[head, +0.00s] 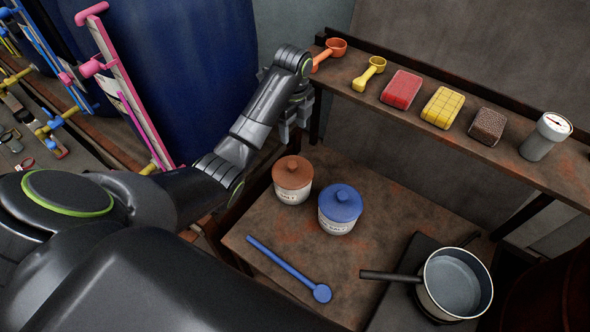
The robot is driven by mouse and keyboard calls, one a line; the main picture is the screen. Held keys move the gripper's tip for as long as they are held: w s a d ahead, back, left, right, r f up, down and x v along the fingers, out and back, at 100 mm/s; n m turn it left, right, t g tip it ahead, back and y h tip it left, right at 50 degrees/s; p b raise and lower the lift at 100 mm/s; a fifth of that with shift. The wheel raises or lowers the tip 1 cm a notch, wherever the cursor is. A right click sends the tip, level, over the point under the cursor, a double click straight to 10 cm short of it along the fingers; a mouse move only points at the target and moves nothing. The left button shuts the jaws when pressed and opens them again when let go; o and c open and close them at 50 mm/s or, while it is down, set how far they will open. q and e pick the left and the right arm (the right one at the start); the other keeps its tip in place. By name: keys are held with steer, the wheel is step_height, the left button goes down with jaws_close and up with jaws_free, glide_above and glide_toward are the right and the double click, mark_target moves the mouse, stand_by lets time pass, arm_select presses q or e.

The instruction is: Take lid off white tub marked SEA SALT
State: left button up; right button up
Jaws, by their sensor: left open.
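Two white tubs stand side by side on the lower table, each covered by a knobbed lid. The left tub (292,196) has a brown lid (292,172). The right tub (336,226) has a blue lid (341,203). Each tub has dark lettering on its front, too small for me to read, so I cannot tell which is marked SEA SALT. My left gripper (294,126) is open and empty, pointing down above and behind the brown-lidded tub, apart from both lids. My right gripper is not in view.
A blue ladle (290,270) lies in front of the tubs. A pot of liquid (455,285) stands at the right on a dark plate. A raised shelf (455,130) behind holds scoops, coloured blocks and a gauge. A large blue vat (190,80) stands left.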

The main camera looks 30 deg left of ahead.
arm_select(q)
steer(key=b, duration=0.5)
glide_above(292, 164)
steer(key=f, duration=0.6)
steer(key=shift+d+f, duration=0.25)
steer(key=shift+f, duration=0.15)
step_height(292, 164, down, 3)
steer(key=shift+s+f+p, duration=0.1)
steer(key=shift+f+p, duration=0.1)
steer(key=shift+p, duration=0.3)
steer(key=shift+a+f+p, duration=0.2)
steer(key=shift+f+p, duration=0.4)
steer(key=shift+f, duration=2.3)
steer(key=c, duration=1.1)
